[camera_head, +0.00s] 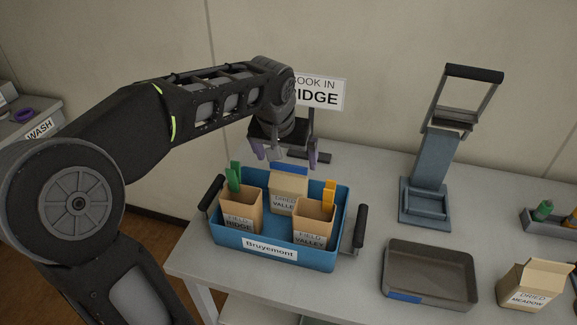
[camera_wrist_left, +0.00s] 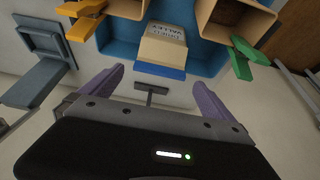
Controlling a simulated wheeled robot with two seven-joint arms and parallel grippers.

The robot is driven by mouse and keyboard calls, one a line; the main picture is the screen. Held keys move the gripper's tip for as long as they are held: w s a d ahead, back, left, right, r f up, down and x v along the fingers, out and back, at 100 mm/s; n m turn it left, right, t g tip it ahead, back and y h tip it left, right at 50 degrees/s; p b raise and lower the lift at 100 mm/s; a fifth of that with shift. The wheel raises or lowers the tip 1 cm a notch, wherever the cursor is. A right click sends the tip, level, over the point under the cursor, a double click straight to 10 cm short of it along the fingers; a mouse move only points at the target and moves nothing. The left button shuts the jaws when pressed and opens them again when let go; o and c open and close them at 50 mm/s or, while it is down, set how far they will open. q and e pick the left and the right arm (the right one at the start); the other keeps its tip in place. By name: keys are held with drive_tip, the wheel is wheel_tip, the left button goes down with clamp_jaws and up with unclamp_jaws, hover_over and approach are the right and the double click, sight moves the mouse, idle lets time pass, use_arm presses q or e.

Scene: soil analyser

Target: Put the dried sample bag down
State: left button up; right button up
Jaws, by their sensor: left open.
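A small bag (camera_head: 288,192) with a folded top stands at the back of the blue tray, behind two open bags. Its front label ends in VALLEY and is partly hidden. It also shows in the left wrist view (camera_wrist_left: 163,45), upright in the tray with a blue strip by it. My left gripper (camera_head: 285,155) is open and empty, just above and behind this bag. Its purple fingers are spread apart in the left wrist view (camera_wrist_left: 158,78), with the bag beyond their tips and not touching. My right gripper is out of view.
The blue Bruyemont tray (camera_head: 225,236) also holds FIELD RIDGE (camera_head: 240,212) and FIELD VALLEY (camera_head: 312,222) bags. A sign stands behind it. To the right are a grey press (camera_head: 432,165), an empty grey tray (camera_head: 430,250) and a DRIED MEADOW bag (camera_head: 535,285).

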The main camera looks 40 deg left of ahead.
use_arm(q)
drive_tip(key=v, duration=0.4)
idle(0.8)
